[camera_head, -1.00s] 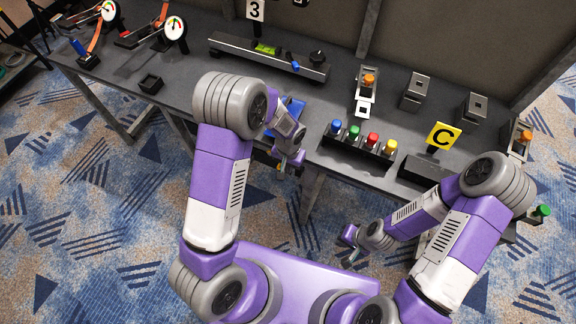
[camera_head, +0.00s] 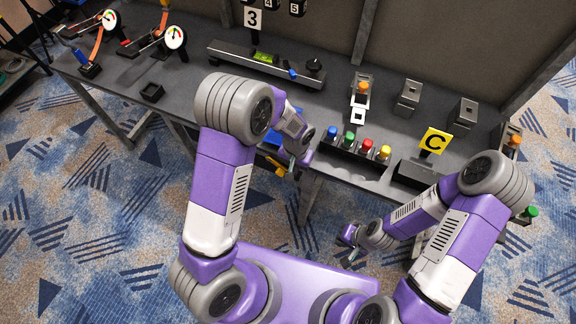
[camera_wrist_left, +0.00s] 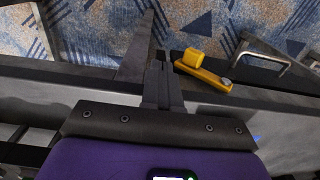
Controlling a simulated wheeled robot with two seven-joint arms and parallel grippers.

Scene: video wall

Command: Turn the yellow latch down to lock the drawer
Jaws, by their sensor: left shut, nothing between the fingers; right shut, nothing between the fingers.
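The yellow latch (camera_wrist_left: 204,70) shows in the left wrist view as a bar with a raised block at its left end and a round pivot at its lower right. It lies along the dark front edge of the table. In the head view the latch (camera_head: 277,167) is partly hidden by my left arm. My left gripper (camera_wrist_left: 161,62) is shut and empty just left of the latch's block, with a small gap showing. It also shows in the head view (camera_head: 293,168). The drawer handle (camera_wrist_left: 265,55) is right of the latch. My right gripper (camera_head: 349,240) is shut and empty over the floor.
The table (camera_head: 205,105) holds a row of coloured buttons (camera_head: 357,143), a yellow C sign (camera_head: 434,140), a bar with a green level (camera_head: 265,58) and gauges (camera_head: 174,37). A blue object (camera_head: 275,135) is partly behind my left arm. Open floor lies in front.

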